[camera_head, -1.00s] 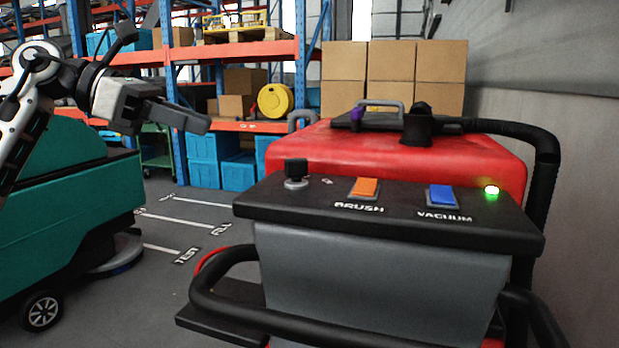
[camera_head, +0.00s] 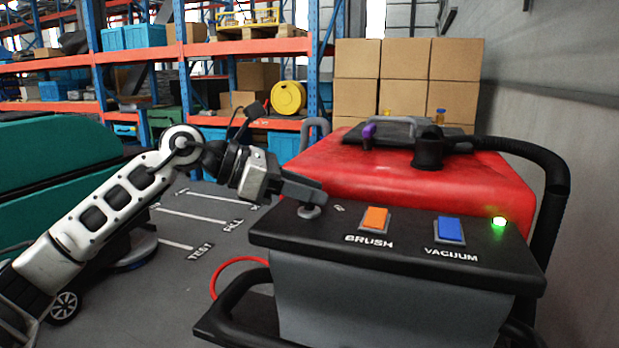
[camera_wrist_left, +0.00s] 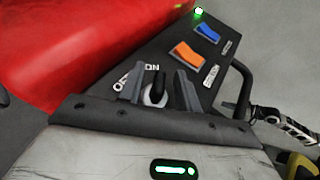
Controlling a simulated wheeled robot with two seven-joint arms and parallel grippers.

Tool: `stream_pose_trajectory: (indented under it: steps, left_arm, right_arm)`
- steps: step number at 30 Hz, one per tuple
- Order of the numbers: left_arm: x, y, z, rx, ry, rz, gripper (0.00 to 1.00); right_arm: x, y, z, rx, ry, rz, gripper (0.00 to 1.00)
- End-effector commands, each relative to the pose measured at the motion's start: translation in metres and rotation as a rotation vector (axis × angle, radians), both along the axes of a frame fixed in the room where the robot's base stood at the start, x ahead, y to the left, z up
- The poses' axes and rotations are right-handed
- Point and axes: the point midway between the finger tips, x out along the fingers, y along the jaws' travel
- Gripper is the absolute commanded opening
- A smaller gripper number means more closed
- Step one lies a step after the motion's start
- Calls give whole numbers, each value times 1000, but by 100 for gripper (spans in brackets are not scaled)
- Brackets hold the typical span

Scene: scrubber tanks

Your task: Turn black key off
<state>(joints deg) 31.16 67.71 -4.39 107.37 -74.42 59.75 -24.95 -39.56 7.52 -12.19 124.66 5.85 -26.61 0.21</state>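The black key (camera_wrist_left: 156,80) stands on a round metal base on the dark control panel (camera_head: 283,231), beside white OFF and ON lettering. In the left wrist view my left gripper (camera_wrist_left: 160,87) is open, one finger on each side of the key, with visible gaps. In the head view my left gripper (camera_head: 304,192) hides most of the key; its metal base (camera_head: 309,211) shows just below the fingers. A green light (camera_head: 499,222) glows at the panel's right. A piece of my right arm (camera_wrist_left: 285,125) shows small in the left wrist view; its gripper is not clear.
An orange BRUSH switch (camera_head: 374,220) and a blue VACUUM switch (camera_head: 449,230) sit right of the key. The red tank (camera_head: 430,180) rises behind the panel, with a black hose (camera_head: 555,180) at its right. A teal machine (camera_head: 60,170) stands left.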

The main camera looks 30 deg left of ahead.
Motion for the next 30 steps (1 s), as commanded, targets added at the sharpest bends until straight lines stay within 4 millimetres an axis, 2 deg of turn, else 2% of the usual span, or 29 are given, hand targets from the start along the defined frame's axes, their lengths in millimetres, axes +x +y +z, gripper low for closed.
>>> stream_pose_trajectory:
  steps: [10,11,14,23,30]
  left_arm:
    - [3,-3,-2,1,0,1,34]
    - [3,-3,-2,1,0,1,28]
    - [3,-3,-2,1,0,1,0]
    - [3,-3,-3,2,0,11,0]
    - [2,-3,-4,6,0,100,0]
  right_arm:
    - [1,-1,-1,-8,1,0,0]
    - [1,-1,-1,-8,2,0,0]
    - [1,-1,-1,-9,3,1,0]
    - [-1,-1,-2,-8,6,3,0]
    - [-2,0,-6,0,7,2,0]
